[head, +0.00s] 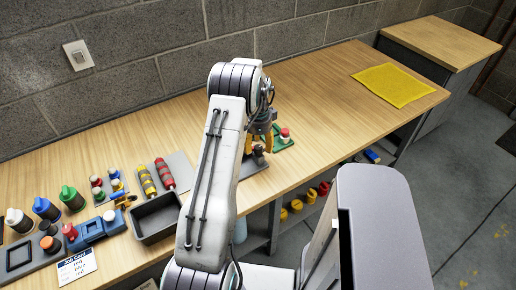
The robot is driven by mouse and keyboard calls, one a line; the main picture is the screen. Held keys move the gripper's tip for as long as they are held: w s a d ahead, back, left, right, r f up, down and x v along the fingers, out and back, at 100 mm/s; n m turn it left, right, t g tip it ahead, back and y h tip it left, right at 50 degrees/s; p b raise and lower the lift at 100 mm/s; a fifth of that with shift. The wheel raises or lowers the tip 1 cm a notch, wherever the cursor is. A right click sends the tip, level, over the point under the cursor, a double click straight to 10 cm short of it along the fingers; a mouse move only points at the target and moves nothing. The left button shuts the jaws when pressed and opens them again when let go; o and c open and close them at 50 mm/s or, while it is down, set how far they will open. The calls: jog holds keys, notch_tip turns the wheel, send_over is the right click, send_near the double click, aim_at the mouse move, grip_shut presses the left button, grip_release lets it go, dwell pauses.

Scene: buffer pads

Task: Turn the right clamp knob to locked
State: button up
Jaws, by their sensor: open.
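My gripper (259,143) is in the head view, pointing down over the far side of my arm, with its orange fingers apart. A small dark red knob-like part (258,151) shows between or just behind the fingers, above a grey plate (252,166). I cannot tell whether the fingers touch it. Right of the gripper, a red-topped white knob-like piece (285,134) stands on a green base (283,144). Which of these is the right clamp knob, and its locked or unlocked setting, cannot be told. My arm hides part of the fixture.
The wooden bench (325,110) is clear right of the gripper up to a yellow mat (394,85). On the left are a dark open tray (156,217), a blue fixture (91,231), several bottles (46,208), red and yellow rollers (147,181) and a job card (77,266).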

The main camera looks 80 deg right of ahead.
jog(key=shift+f, duration=1.2)
